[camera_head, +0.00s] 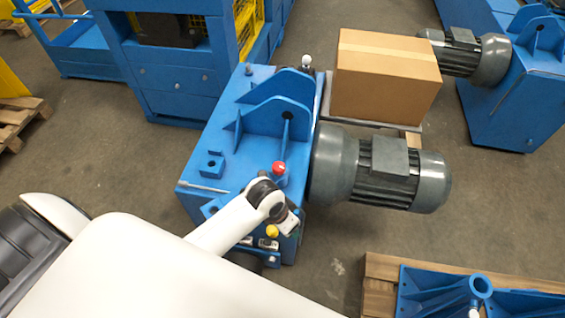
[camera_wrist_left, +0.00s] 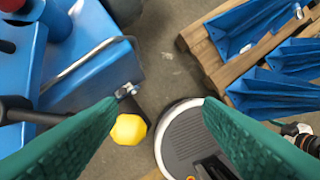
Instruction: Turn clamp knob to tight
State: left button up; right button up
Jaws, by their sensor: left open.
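A yellow knob (camera_head: 272,231) sits low on the near face of the blue machine (camera_head: 262,80); it also shows in the left wrist view (camera_wrist_left: 128,129). A red knob (camera_head: 279,168) stands higher on the machine, close to my wrist. I cannot tell for certain which one is the clamp knob. My left gripper (camera_wrist_left: 160,100) is open and empty. Its green fingers are spread, and the yellow knob shows beside the tip of the left-hand finger. In the head view my white arm hides part of the machine's near side. My right gripper is not in view.
A grey motor (camera_head: 385,170) juts right from the machine. A cardboard box (camera_head: 385,75) stands behind it. A bent metal rod (camera_wrist_left: 85,62) runs along the blue machine. Blue brackets (camera_head: 480,290) lie on a wooden pallet (camera_head: 380,280) at lower right. Bare floor lies between.

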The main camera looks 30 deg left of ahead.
pick_arm(q)
jog(key=w, duration=0.5)
notch_tip(320, 180, up, 8)
jog(key=g+y, duration=0.2)
send_over(279, 165)
jog(key=shift+n, duration=0.5)
notch_tip(279, 165, down, 12)
jog(key=shift+r, duration=0.25)
jog(key=shift+c, duration=0.6)
jog(key=c, duration=0.8)
